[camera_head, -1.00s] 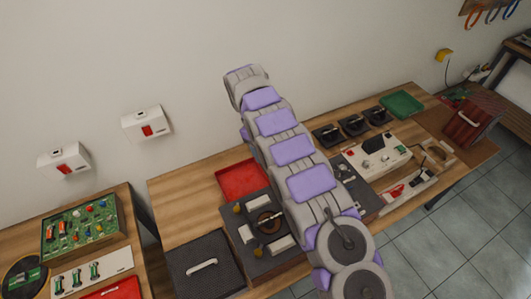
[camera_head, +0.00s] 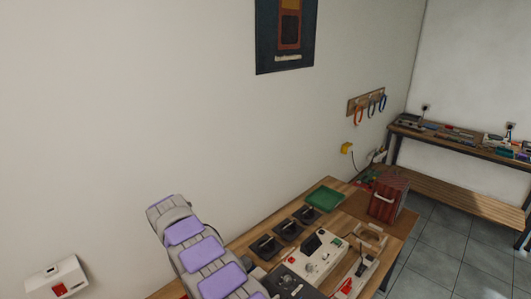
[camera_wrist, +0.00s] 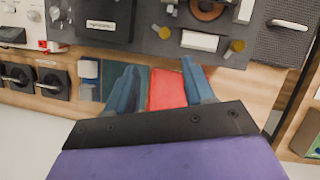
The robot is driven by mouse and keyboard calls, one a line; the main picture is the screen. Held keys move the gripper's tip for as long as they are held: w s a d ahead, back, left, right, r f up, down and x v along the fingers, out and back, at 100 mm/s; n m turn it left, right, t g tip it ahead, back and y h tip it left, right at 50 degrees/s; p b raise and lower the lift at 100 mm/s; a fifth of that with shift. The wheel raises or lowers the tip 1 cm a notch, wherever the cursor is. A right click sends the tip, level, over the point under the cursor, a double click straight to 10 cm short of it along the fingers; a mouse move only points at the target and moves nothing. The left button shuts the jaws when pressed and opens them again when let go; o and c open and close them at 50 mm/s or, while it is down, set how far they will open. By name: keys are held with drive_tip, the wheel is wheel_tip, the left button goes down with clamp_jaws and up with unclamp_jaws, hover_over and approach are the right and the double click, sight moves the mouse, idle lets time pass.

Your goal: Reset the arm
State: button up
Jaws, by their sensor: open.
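My gripper (camera_wrist: 160,88) shows in the wrist view with its two blue-grey fingers spread apart and nothing between them. A red tray (camera_wrist: 167,88) and the wooden table top lie beyond the fingers. In the head view my grey and purple arm rises at the lower left over the workbench (camera_head: 255,240); its fingers are not visible there.
On the bench are several black switch blocks (camera_head: 287,229), a green tray (camera_head: 325,197), a white control box (camera_head: 318,257) and a dark red box (camera_head: 386,200). A second bench (camera_head: 455,150) stands far right. A white wall unit (camera_head: 57,278) is at lower left.

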drive_tip(key=d+r+m+b, duration=0.1)
drive_tip(key=d+r+m, duration=0.1)
drive_tip(key=d+r, duration=0.35)
drive_tip(key=d+r+m+b, duration=0.2)
drive_tip(key=d+r, duration=0.1)
drive_tip(key=d, duration=0.6)
drive_tip(key=s+d+r+m+y+b, duration=0.2)
drive_tip(key=s+d+r+m, duration=0.2)
drive_tip(key=s+d, duration=0.7)
drive_tip(key=s+d+f+m+b, duration=0.1)
drive_tip(key=s+d+f+m, duration=0.1)
drive_tip(key=s, duration=0.6)
drive_tip(key=s+d+f+m+y+b, duration=0.1)
drive_tip(key=s+d+f, duration=0.1)
drive_tip(key=s+d, duration=0.3)
drive_tip(key=s+d+f+m+y+b, duration=0.1)
drive_tip(key=s+d+f+m+b, duration=0.1)
drive_tip(key=s, duration=1)
drive_tip(key=shift+s+d+f+m, duration=0.3)
drive_tip(key=shift+d+f, duration=0.25)
drive_tip(key=shift+d, duration=0.55)
